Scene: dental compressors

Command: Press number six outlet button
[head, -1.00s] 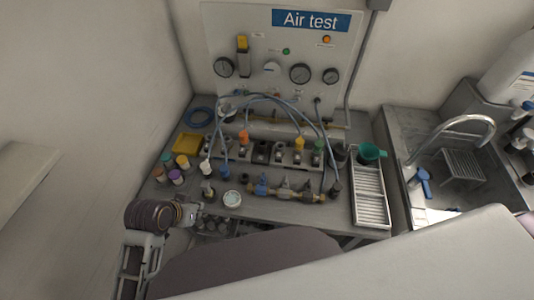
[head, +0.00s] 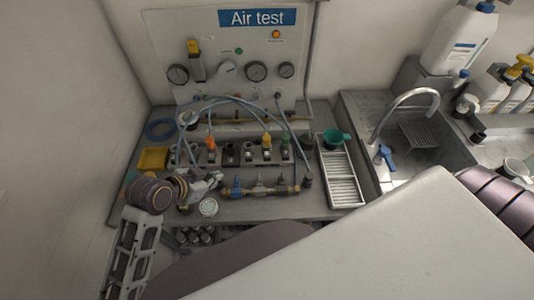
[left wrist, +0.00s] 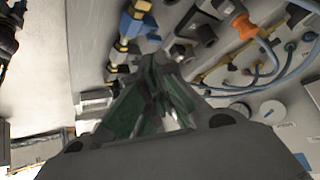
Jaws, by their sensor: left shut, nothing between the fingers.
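A grey outlet block (head: 220,154) with several sockets runs across the bench below the air test panel. An orange connector (head: 210,143), a yellow one (head: 266,140) and a green one sit in it; some sockets are dark and empty. The numbers are too small to read, so I cannot tell which button is number six. My left gripper (head: 212,181) is shut and empty over the bench's left part, in front of the block. In the left wrist view, its fingers (left wrist: 163,95) are together, with the orange connector (left wrist: 243,26) beyond. My right gripper is out of view.
A brass manifold with a blue valve (head: 237,186) lies just right of my left gripper. A round tin (head: 208,207), a yellow tray (head: 153,158) and a slatted tray (head: 342,183) are nearby. Blue hoses (head: 285,113) arch over the block. A sink is at right.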

